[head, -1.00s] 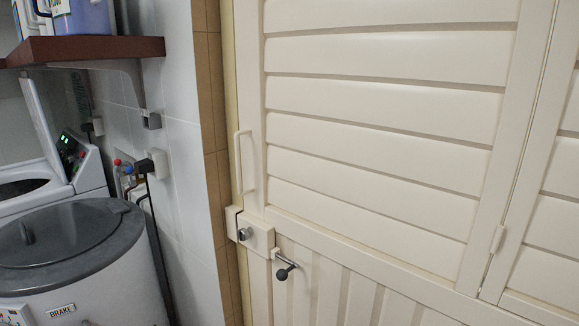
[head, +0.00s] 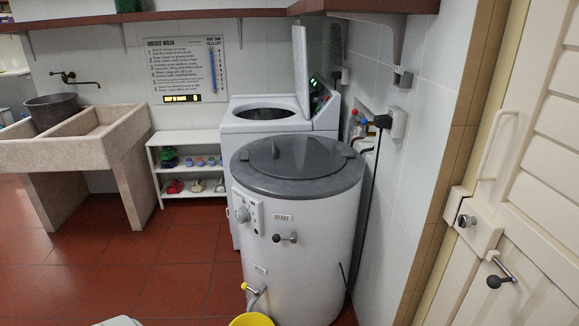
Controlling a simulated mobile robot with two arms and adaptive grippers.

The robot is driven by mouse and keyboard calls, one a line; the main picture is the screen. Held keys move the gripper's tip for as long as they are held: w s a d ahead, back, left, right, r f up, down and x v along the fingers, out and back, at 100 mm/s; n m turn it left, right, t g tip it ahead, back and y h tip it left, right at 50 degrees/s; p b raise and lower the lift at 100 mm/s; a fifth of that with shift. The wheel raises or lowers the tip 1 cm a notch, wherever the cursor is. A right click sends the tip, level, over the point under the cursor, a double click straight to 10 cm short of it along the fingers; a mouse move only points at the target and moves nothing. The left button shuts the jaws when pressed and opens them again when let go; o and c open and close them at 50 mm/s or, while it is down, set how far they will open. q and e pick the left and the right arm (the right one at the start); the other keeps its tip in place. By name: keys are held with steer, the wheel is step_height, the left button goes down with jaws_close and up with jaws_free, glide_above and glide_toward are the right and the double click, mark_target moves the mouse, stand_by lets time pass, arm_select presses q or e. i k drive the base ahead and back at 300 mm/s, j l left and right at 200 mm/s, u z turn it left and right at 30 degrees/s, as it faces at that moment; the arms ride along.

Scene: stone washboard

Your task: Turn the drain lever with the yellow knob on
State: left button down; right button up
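The drain lever with the yellow knob (head: 245,286) sits low on the front left of the white drum machine (head: 305,245) with a grey lid. A short grey hose or pipe shows beside the lever. A yellow bucket (head: 252,320) stands below it, cut off by the bottom edge of the head view. Whether the lever is on or off I cannot tell at this size. Neither of my grippers shows in the head view.
A stone washboard sink (head: 85,148) stands at left, with a small white shoe shelf (head: 188,158) beside it. A white washing machine (head: 262,110) with its lid up stands behind the drum. A cream door (head: 545,215) is at right.

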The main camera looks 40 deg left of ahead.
mark_target(244, 286)
steer(key=u, duration=1.75)
steer(key=i+j, duration=0.1)
steer(key=i, duration=0.4)
steer(key=i+z, duration=0.1)
steer(key=i, duration=0.45)
steer(key=i+j, duration=0.2)
steer(key=i, duration=0.3)
